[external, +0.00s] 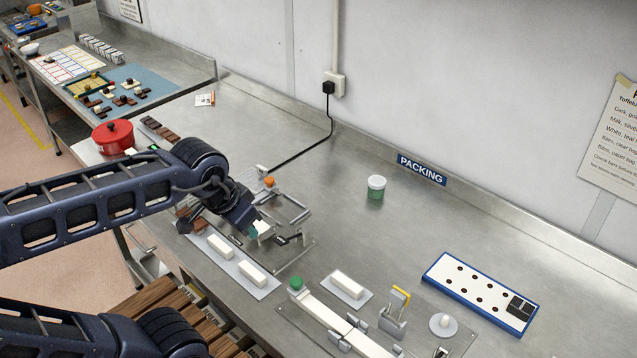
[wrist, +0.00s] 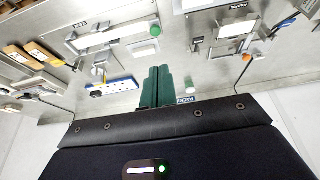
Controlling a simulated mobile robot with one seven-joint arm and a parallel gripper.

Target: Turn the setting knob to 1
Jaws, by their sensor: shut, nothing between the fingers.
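No dial numerals can be read, and I cannot tell for sure which part is the setting knob. An orange knob (external: 269,181) sits at the back of a metal fixture (external: 297,212) joined to a black cable; it also shows in the wrist view (wrist: 247,57). A pale round knob on a disc (external: 440,321) stands at the front right. My gripper (external: 254,231) hangs over the fixture's near side, in front of the orange knob and apart from it. Its green fingers (wrist: 157,84) are together and empty. My arm and wrist hide part of the fixture.
Pale bars lie on a plate (external: 243,285) in front of the fixture. A green-topped rail device (external: 297,284), a yellow-topped stand (external: 400,295) and a blue-edged tray (external: 431,276) are to the right. A green-and-white jar (external: 376,188) stands behind. Bare steel lies around the jar.

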